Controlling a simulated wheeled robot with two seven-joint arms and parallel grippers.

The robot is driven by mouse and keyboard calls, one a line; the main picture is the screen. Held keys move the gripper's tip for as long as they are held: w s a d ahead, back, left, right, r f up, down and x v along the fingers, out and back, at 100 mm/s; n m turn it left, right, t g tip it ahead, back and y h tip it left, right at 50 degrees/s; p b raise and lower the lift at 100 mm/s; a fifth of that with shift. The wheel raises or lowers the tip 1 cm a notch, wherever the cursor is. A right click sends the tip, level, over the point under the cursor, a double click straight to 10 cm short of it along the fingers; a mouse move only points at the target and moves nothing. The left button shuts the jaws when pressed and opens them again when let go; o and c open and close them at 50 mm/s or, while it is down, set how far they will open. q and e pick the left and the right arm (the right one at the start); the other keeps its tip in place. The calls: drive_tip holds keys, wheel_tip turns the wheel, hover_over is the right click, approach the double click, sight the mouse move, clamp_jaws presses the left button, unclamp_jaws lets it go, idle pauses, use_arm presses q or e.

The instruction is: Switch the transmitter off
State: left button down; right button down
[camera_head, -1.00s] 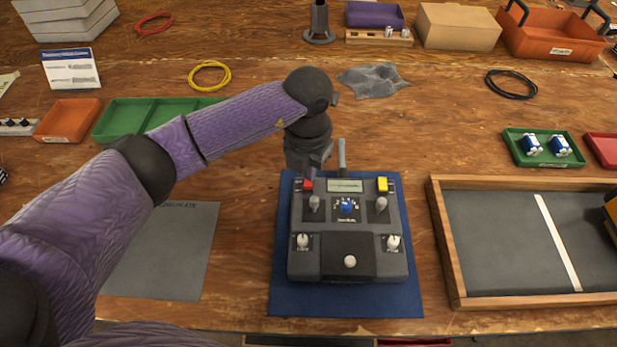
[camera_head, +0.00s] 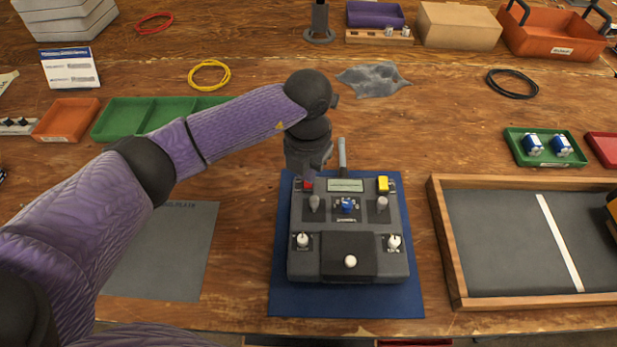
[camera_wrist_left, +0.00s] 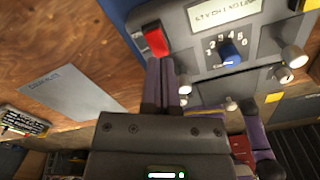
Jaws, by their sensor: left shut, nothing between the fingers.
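The grey transmitter (camera_head: 312,265) lies on a blue mat (camera_head: 285,300) at the middle of the table. It has a red rocker switch (camera_head: 308,184) at its upper left, a yellow button (camera_head: 383,184), a small screen (camera_head: 345,185), a blue knob (camera_head: 347,205) and several sticks. My left gripper (camera_head: 309,180) is over the upper left corner, beside the red switch and partly covering it. In the left wrist view the shut fingers (camera_wrist_left: 164,62) reach up to the red switch (camera_wrist_left: 156,42), with tips at its lower edge. I cannot tell if they touch. My right gripper is not in view.
A wood-framed dark tray (camera_head: 480,300) stands to the right. A grey plate (camera_head: 170,250) lies flat to the left. Green bins (camera_head: 135,118), an orange bin (camera_head: 68,120) and a yellow cable loop (camera_head: 210,75) lie behind my arm.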

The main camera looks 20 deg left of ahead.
use_arm(q)
drive_tip(key=shift+f, duration=0.35)
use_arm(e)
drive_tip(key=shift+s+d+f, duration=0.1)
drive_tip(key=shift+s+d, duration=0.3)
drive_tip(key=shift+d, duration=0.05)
use_arm(q)
drive_tip(key=shift+f+b, duration=0.2)
drive_tip(key=shift+b, duration=0.15)
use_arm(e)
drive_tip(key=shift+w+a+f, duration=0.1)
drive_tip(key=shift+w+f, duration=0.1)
